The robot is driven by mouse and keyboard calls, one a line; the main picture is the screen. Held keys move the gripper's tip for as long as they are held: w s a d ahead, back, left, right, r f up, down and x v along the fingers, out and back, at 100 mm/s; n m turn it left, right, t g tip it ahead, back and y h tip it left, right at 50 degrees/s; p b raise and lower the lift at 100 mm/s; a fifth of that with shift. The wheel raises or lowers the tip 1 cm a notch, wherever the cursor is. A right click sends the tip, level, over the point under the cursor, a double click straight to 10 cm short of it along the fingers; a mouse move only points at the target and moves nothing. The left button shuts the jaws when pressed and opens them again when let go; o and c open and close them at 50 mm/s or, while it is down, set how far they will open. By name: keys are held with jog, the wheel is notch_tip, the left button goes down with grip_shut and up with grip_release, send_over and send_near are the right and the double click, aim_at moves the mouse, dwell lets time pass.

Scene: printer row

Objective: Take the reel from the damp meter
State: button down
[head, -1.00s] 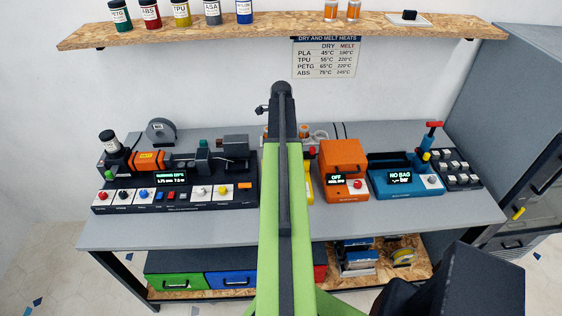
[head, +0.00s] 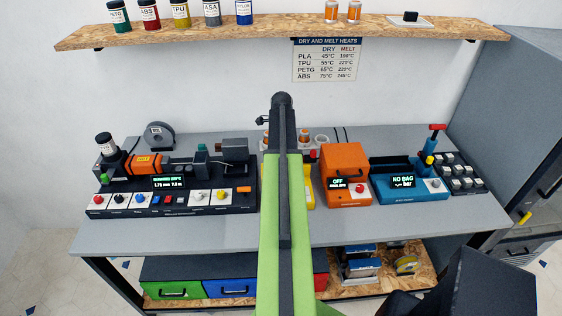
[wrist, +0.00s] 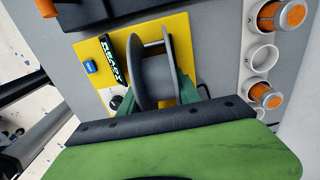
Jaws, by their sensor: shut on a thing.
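The grey reel (wrist: 153,76) shows in the middle of the wrist view, its two flanges seen edge-on. It is in front of the yellow damp meter (wrist: 172,24), which carries a dark display (wrist: 110,60) and a blue button (wrist: 90,66). My gripper (wrist: 157,88) is shut on the reel, with dark green parts at both sides of it. I cannot tell whether the reel still touches the meter.
Right of the meter stand an orange dryer (head: 345,168) and a blue vacuum sealer (head: 385,186); left is a dark filament machine (head: 215,200). A white rack with orange-topped jars (wrist: 252,50) is close beside the meter. A shelf (head: 280,27) hangs above. The bench front is clear.

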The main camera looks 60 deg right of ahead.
jog(key=shift+r+p, duration=2.65)
jog(key=shift+p, duration=0.05)
jog(key=s+d+r+p, duration=0.1)
jog(key=s+r+p, duration=0.4)
jog(key=s, duration=0.6)
jog(key=shift+s+r+p, duration=0.3)
jog(key=shift+s+r, duration=0.05)
